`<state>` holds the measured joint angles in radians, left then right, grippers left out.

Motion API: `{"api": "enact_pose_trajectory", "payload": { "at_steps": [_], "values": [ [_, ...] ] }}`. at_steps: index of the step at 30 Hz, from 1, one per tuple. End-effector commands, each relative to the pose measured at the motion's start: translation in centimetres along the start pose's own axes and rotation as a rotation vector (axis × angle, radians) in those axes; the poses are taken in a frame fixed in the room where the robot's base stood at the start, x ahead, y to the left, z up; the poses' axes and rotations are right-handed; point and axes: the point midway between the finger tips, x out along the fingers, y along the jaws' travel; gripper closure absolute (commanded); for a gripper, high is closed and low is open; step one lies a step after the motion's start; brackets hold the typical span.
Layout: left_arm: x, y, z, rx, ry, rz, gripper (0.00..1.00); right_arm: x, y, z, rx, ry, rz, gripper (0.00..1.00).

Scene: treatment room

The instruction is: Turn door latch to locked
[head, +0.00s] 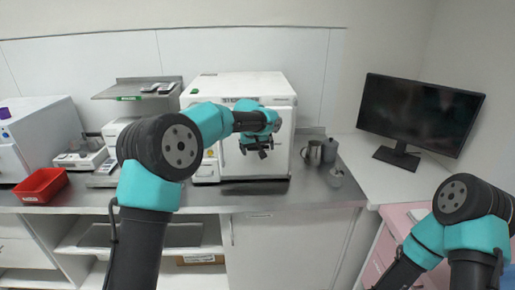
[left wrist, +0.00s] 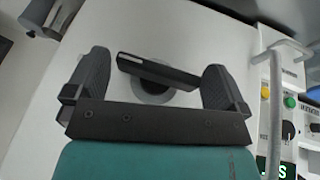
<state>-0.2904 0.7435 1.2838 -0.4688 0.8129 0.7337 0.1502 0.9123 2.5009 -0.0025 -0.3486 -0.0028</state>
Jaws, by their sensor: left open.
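The door latch (left wrist: 158,70) is a dark bar on a round grey hub, set on a white door (left wrist: 105,28). In the left wrist view the bar lies nearly level, its right end slightly lower. My left gripper (left wrist: 156,76) is open, with one finger to each side of the latch; I cannot tell whether either touches it. In the head view my left gripper (head: 257,150) is in front of the white steriliser (head: 215,92), and it and the arm hide the latch. My right arm shows at the lower right, but its gripper is out of view.
A control panel (left wrist: 292,112) with green and yellow buttons and a knob is right of the door, beside a pale vertical handle (left wrist: 276,115). Metal containers (head: 312,153) stand right of the steriliser. A red tray (head: 40,186) is at far left; a monitor (head: 420,112) is at right.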

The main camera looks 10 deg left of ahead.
Motion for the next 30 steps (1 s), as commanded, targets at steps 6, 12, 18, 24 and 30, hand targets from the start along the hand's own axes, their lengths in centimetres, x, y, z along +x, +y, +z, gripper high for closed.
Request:
{"api": "enact_pose_trajectory", "payload": {
  "at_steps": [6,12,18,24,30],
  "values": [
    [-0.01,-0.01,-0.01,0.0,0.0,0.0,0.02,0.0,0.0,0.0,0.0,0.0,0.0,1.0],
    [-0.02,-0.01,-0.01,0.0,0.0,0.0,0.21,0.0,0.0,0.0,0.0,0.0,0.0,1.0],
    [-0.02,0.01,0.0,0.002,0.0,-0.003,0.31,0.0,0.0,0.0,0.0,0.0,0.0,1.0],
    [0.1,0.16,0.06,0.031,-0.003,-0.071,0.31,0.0,0.0,0.0,0.0,0.0,0.0,1.0],
    [0.05,0.31,0.03,0.074,-0.001,-0.174,0.32,0.0,0.0,0.0,0.0,0.0,0.0,1.0]
  ]
}}
